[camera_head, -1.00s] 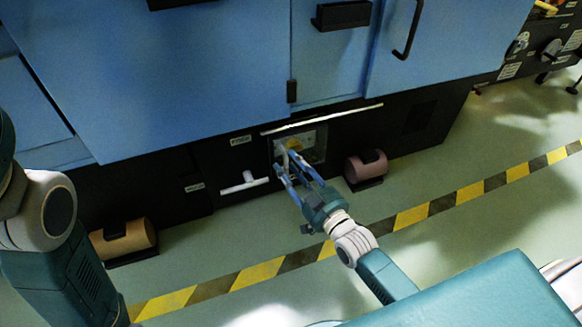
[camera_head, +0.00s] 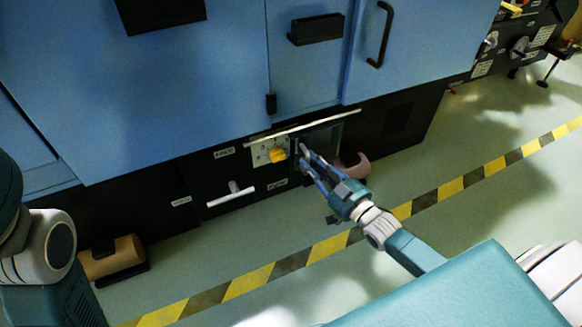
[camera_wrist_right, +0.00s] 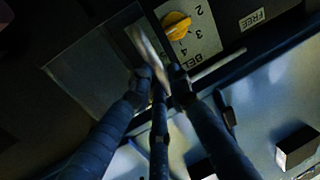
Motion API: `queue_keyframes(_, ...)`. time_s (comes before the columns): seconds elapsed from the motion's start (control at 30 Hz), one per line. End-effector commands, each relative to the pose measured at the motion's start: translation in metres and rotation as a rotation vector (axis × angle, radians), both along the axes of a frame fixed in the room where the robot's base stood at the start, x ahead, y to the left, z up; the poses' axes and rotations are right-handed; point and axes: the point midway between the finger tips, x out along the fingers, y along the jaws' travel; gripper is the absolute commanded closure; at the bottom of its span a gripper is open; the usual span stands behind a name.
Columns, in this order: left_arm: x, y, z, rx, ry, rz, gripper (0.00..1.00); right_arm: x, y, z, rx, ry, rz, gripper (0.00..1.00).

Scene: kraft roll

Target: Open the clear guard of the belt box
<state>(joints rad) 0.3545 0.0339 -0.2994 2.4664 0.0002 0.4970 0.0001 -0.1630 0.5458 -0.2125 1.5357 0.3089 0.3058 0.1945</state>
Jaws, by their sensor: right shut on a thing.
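The belt box is set low in the black base of the blue machine. Its pale plate with a yellow knob (camera_head: 277,155) shows uncovered; in the right wrist view the yellow knob (camera_wrist_right: 176,25) stands beside printed numbers. The clear guard (camera_head: 326,138) is to the right of the plate, clear of the knob. In the right wrist view the clear guard (camera_wrist_right: 90,75) is a dim see-through panel left of the plate. My right gripper (camera_head: 303,157) is shut on the guard's pale handle (camera_wrist_right: 148,48) at its edge. My left gripper is out of view.
A white T-shaped handle (camera_head: 231,195) juts out left of the plate. A thin white bar (camera_head: 303,125) runs above the box. A pinkish roll (camera_head: 353,167) lies just right, partly behind my gripper. A brown roll (camera_head: 113,256) is at far left. Open floor lies in front.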

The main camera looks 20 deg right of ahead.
Motion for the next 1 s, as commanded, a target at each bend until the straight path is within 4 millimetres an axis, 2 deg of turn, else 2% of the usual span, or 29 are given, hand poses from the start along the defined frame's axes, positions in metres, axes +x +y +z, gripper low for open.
queue_keyframes(0.1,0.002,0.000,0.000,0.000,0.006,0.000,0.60,0.001,-0.024,0.000,-0.005,0.001,-0.001,1.00)
queue_keyframes(0.3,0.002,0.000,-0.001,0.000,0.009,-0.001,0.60,0.002,-0.045,0.000,-0.001,0.000,-0.001,1.00)
queue_keyframes(0.73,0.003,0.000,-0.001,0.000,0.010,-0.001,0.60,0.002,-0.049,-0.001,0.001,0.000,0.000,1.00)
queue_keyframes(0.77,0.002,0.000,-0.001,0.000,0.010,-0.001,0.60,0.002,-0.049,-0.001,0.001,0.000,0.000,0.77)
queue_keyframes(0.83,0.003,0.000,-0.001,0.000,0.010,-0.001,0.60,0.002,-0.049,-0.001,0.001,0.000,0.000,0.63)
queue_keyframes(1.0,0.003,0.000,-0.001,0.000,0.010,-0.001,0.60,0.002,-0.049,-0.001,0.001,0.000,0.000,0.63)
